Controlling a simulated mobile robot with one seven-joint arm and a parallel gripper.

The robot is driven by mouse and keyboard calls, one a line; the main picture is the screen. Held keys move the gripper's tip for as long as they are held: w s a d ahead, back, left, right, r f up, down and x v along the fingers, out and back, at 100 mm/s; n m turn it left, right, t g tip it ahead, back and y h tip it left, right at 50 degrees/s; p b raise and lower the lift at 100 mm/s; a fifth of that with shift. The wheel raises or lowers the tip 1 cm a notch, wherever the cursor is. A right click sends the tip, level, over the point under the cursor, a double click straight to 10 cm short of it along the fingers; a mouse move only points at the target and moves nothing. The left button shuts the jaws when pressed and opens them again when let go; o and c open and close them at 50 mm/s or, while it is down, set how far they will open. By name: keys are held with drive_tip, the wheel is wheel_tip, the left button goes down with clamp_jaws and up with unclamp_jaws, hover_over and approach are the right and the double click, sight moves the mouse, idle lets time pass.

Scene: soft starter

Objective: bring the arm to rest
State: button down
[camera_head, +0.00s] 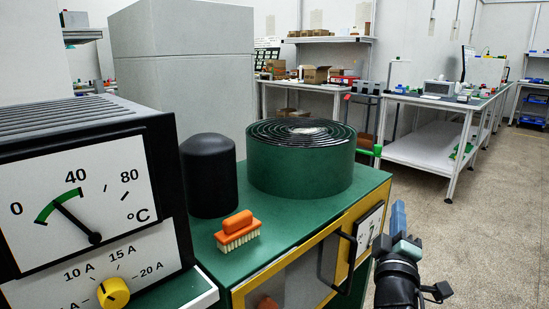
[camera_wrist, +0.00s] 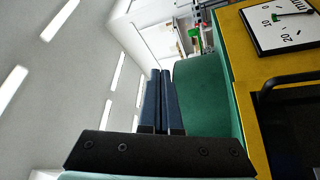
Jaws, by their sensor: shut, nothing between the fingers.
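My gripper (camera_head: 399,222) is at the lower right of the head view, beside the front right corner of the green-topped cabinet (camera_head: 213,262). Its blue fingers point up and are together, with nothing between them. In the wrist view my gripper (camera_wrist: 162,75) shows two dark blue fingers side by side. The cabinet's yellow front (camera_wrist: 256,100) is to their right there, with a black handle and a gauge. The fingers look apart from the cabinet in the head view.
A dial box (camera_head: 85,215) stands at the left. On the cabinet top are a black cylinder (camera_head: 209,175), a green coil drum (camera_head: 302,160) and an orange brush (camera_head: 238,232). Workbenches (camera_head: 425,150) stand behind. The floor (camera_head: 490,210) at right is clear.

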drive_tip(key=s+a+r+m+t+y, duration=0.1)
drive_tip(key=s+a+r+m+t, duration=0.2)
drive_tip(key=a+r, duration=0.55)
drive_tip(key=s+a+r+m+t+y, duration=0.1)
drive_tip(key=s+a+r+m, duration=0.35)
drive_tip(key=r, duration=0.75)
drive_tip(key=s+a+r+m+t+y, duration=0.1)
drive_tip(key=s+a+r+t+y, duration=0.15)
drive_tip(key=s+a+r, duration=0.5)
drive_tip(key=s+a+r+t+y, duration=0.25)
drive_tip(key=s+a+r, duration=0.2)
drive_tip(key=s, duration=0.65)
wheel_tip(320, 180, up, 32)
drive_tip(key=p, duration=3.3)
drive_tip(key=shift+r+g+y, duration=0.2)
drive_tip(key=shift+g+y, duration=0.2)
drive_tip(key=shift+a, duration=0.1)
